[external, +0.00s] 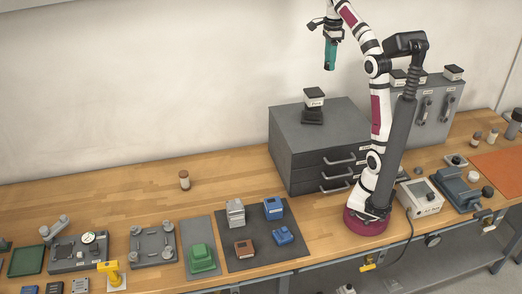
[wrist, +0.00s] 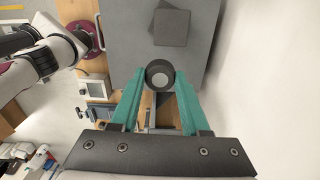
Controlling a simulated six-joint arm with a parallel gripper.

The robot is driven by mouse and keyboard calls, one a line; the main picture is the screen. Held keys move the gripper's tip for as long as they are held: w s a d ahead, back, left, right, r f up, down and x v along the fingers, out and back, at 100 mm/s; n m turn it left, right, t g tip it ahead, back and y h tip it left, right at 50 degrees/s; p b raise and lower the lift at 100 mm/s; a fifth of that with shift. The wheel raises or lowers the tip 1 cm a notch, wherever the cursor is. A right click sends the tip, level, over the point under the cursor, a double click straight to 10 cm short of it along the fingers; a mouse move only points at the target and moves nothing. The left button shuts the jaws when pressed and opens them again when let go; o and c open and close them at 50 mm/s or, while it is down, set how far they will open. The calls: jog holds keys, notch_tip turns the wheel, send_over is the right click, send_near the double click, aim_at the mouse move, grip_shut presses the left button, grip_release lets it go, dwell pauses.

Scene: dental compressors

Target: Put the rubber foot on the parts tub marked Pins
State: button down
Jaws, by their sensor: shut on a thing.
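My gripper (external: 330,66), with teal fingers, is raised high above and a little to the right of the drawer cabinet's tub. In the wrist view its fingers (wrist: 159,82) are shut on a round dark piece with a pale centre, the rubber foot (wrist: 159,75). A labelled tub with a dark lid (external: 314,93) stands on a black base on the drawer cabinet. A dark square top (wrist: 172,26) shows beyond the foot in the wrist view. Similar tubs (external: 453,71) stand on the cabinet at right. The labels are too small to read.
The drawer cabinet (external: 290,127) has a broad clear top around the tub. A grey cabinet (external: 440,117) stands behind my arm at right. A dark mat (external: 265,255) holds several small parts at the front. The bench (external: 110,200) is mostly clear towards the wall.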

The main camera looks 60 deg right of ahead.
jog(key=s+d+r+m, duration=0.2)
jog(key=s+d+m, duration=0.25)
jog(key=m, duration=0.35)
send_over(314, 91)
jog(key=f, duration=0.7)
jog(key=shift+s+d, duration=0.15)
jog(key=shift+s, duration=0.1)
jog(key=shift+w+f, duration=0.15)
jog(key=shift+f, duration=0.95)
jog(key=shift+w+f, duration=0.15)
jog(key=shift+f, duration=0.95)
jog(key=shift+f, duration=0.1)
jog(key=shift+c, duration=1.9)
grip_release()
